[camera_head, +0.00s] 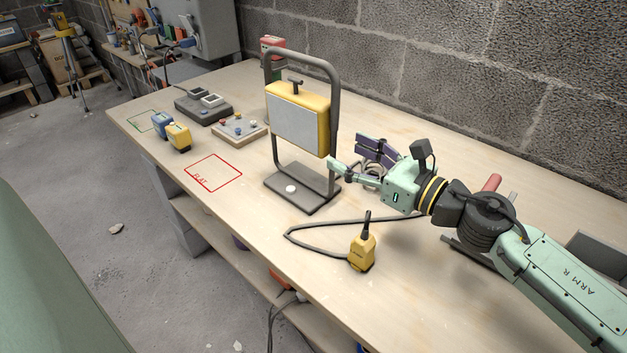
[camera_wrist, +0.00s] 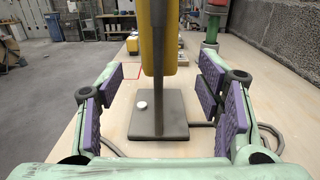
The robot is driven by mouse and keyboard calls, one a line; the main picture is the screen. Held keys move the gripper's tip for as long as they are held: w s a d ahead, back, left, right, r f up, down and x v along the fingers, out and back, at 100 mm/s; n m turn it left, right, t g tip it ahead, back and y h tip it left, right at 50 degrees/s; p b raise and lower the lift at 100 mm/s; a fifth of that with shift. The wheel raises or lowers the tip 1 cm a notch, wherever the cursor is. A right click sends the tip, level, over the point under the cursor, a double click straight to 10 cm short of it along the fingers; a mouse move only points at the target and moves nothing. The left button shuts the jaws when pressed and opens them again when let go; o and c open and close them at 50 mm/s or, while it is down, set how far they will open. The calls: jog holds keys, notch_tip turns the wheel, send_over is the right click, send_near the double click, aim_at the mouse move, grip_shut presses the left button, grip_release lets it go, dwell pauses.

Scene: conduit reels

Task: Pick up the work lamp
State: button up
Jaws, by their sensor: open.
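The work lamp (camera_head: 298,122) stands upright on the workbench: a yellow lamp body with a pale panel, inside a dark tubular frame on a flat dark base. A small white disc (camera_head: 291,188) lies on the base. My gripper (camera_head: 352,157) is open and empty just right of the lamp's near upright, its fingers pointing toward the frame. In the wrist view the lamp (camera_wrist: 158,70) appears edge-on, centred between the spread purple pads of my gripper (camera_wrist: 160,100). The upright looks ahead of the pads, apart from both; the exact gap is unclear.
A yellow device with a black stub (camera_head: 362,252) stands near the bench's front edge, by a dark cable (camera_head: 310,229). A red outlined square (camera_head: 213,173) left of the lamp is empty. Blue and yellow blocks (camera_head: 178,136) and a charger (camera_head: 203,104) lie further left. A block wall runs behind.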

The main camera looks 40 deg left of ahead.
aim_at(309, 133)
jog(key=a+p, duration=0.1)
jog(key=a, duration=0.2)
jog(key=a+p, duration=0.2)
jog(key=a, duration=0.2)
jog(key=a+p, duration=0.2)
jog(key=a, duration=0.1)
jog(key=shift+w+a+r, duration=0.15)
jog(key=shift+w+r, duration=0.05)
jog(key=shift+w, duration=0.05)
jog(key=shift+w+a+f, duration=0.1)
jog(key=shift+a+f, duration=0.05)
jog(key=shift+a, duration=0.1)
grip_shut()
dwell(0.5)
jog(key=shift+r, duration=0.2)
